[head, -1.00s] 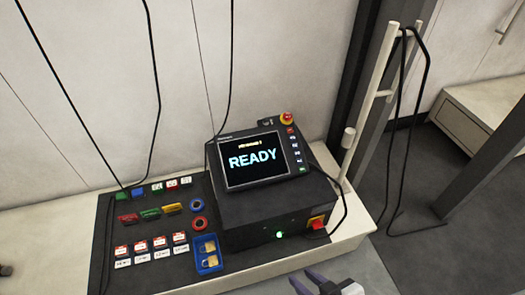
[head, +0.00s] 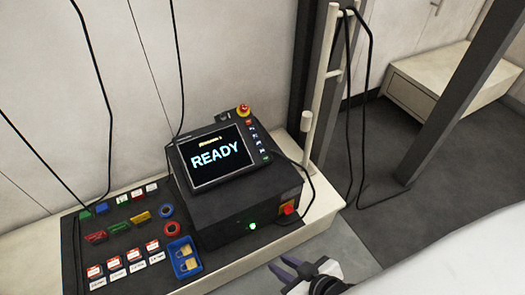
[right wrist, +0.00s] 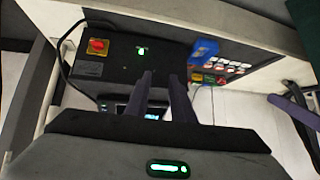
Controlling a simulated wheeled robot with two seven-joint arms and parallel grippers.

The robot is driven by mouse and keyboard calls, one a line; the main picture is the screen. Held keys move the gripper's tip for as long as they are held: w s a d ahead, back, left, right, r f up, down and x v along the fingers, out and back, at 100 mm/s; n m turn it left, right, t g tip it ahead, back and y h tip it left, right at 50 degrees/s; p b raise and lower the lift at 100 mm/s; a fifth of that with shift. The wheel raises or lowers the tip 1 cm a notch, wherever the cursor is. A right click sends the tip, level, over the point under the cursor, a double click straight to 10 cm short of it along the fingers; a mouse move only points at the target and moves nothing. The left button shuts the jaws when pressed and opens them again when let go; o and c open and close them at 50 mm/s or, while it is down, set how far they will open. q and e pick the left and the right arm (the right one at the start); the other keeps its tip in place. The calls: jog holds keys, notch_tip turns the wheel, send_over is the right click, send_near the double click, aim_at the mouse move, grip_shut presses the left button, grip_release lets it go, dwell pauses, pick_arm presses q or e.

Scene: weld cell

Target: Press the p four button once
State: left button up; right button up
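A control pendant (head: 213,157) with a lit screen reading READY lies tilted on a dark box (head: 235,213). A column of small buttons (head: 257,141) runs down the right of its screen; their labels are too small to read. My right gripper (head: 282,270) is in front of the box, below and right of the pendant, apart from both. In the right wrist view its two fingers (right wrist: 161,85) stand apart with nothing between them. A purple finger (right wrist: 292,112), likely my left gripper's, shows at that view's right edge; the left gripper is not in the head view.
A red emergency knob (head: 243,110) stands above the pendant's buttons. A red switch (head: 288,209) and green light (head: 252,226) are on the box's front. Left are a blue tray with padlocks (head: 173,247) and several tags. Cables hang behind; a post (head: 318,100) stands right.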

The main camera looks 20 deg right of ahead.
grip_shut()
dwell(1.5)
